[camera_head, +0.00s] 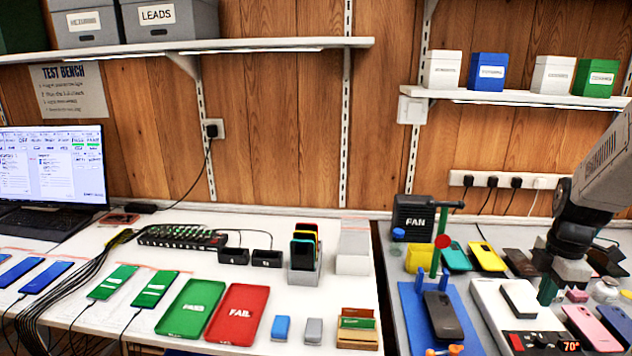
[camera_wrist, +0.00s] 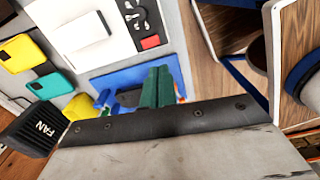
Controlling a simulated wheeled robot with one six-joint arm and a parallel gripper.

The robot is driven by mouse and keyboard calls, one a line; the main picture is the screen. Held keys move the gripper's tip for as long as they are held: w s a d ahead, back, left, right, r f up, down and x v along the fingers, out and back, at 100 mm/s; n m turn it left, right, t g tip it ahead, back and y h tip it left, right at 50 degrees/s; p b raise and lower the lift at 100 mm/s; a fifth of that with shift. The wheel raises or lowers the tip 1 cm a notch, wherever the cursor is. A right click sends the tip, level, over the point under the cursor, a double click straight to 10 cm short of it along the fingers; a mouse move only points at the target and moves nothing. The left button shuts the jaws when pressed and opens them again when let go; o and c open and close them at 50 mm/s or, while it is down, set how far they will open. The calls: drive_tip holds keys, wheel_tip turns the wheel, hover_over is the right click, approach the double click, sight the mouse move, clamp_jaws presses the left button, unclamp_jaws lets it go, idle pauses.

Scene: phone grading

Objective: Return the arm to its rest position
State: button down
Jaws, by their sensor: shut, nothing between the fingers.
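My arm comes in from the right edge in the head view. My gripper (camera_head: 547,290) points down over the right bench, beside the white block on the heating plate (camera_head: 487,297). Its green fingers are together with nothing between them. In the wrist view my gripper (camera_wrist: 158,84) shows the same closed green fingers, in front of the blue mat (camera_wrist: 97,82). I cannot tell the exact height of the fingertips above the bench.
A dark phone (camera_head: 443,315) lies on the blue mat with a green upright stand (camera_head: 437,258). The fan (camera_head: 413,217) stands behind. Pink phone (camera_head: 591,328) and other phones lie close to the arm. A shelf (camera_head: 520,97) with small boxes hangs above.

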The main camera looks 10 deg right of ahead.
drive_tip(key=s+a+r+m, duration=0.4)
drive_tip(key=a, duration=0.5)
drive_tip(key=s+a+r+m+t, duration=0.1)
drive_tip(key=s+a+r+m, duration=0.3)
drive_tip(key=a, duration=0.5)
drive_tip(key=s+a+r+m, duration=0.4)
drive_tip(key=s+a+m, duration=0.1)
drive_tip(key=a, duration=0.5)
drive_tip(key=shift+s+r+m, duration=0.2)
drive_tip(key=shift+s+m, duration=0.05)
drive_tip(key=shift+m, duration=0.25)
